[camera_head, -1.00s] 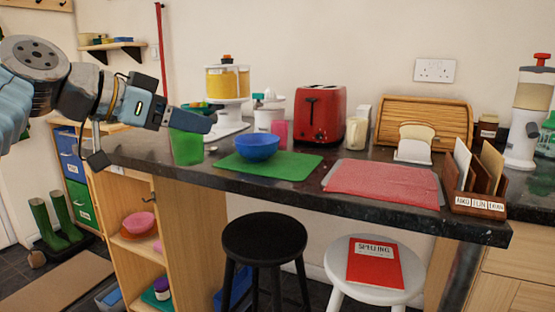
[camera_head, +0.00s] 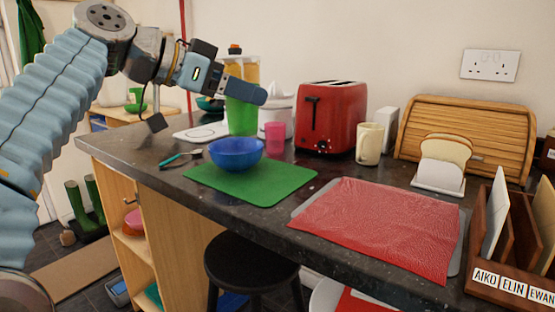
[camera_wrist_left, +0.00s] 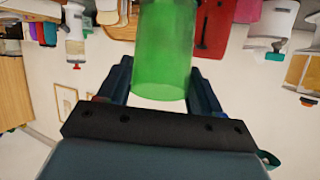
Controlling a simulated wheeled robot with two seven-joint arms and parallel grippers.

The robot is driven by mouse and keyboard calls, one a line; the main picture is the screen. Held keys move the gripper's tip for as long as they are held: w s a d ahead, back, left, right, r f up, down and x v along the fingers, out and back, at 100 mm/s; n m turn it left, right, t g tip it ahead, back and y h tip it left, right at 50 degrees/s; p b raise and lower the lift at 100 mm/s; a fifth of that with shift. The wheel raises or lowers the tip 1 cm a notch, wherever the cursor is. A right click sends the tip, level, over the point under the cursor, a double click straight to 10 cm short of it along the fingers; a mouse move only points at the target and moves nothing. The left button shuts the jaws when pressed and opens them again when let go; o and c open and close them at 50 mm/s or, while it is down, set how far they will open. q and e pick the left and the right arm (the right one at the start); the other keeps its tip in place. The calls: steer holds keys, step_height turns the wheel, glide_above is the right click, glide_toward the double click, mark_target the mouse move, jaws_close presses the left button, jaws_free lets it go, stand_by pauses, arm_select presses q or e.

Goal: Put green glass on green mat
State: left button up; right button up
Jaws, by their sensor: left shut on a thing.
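The green glass (camera_head: 242,116) is translucent and upright, held by my left gripper (camera_head: 250,92) behind the blue bowl. In the left wrist view the green glass (camera_wrist_left: 164,50) sits between the two fingers of my left gripper (camera_wrist_left: 162,85). The head view does not clearly show whether its base touches the worktop. The green mat (camera_head: 275,186) lies flat near the front edge of the dark worktop, to the right of and nearer than the glass. A blue bowl (camera_head: 236,155) stands on the mat's back left part. My right gripper is not in view.
A pink cup (camera_head: 274,138) and a white juicer stand just right of the glass. The red toaster (camera_head: 332,118) and cream mug (camera_head: 369,144) are behind the mat. A red mat (camera_head: 380,225) lies to its right. The mat's front and right parts are bare.

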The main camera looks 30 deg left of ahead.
arm_select(q)
steer(key=shift+w+d+f, duration=0.25)
steer(key=shift+w+f, duration=1.85)
steer(key=shift+w, duration=0.05)
steer(key=shift+w+d+f, duration=0.25)
steer(key=shift+w+f, duration=1.85)
steer(key=shift+w+d+f, duration=0.25)
steer(key=shift+w+f, duration=1.85)
steer(key=shift+w, duration=0.05)
steer(key=shift+f, duration=0.15)
steer(key=o, duration=1.2)
steer(key=shift+o, duration=0.2)
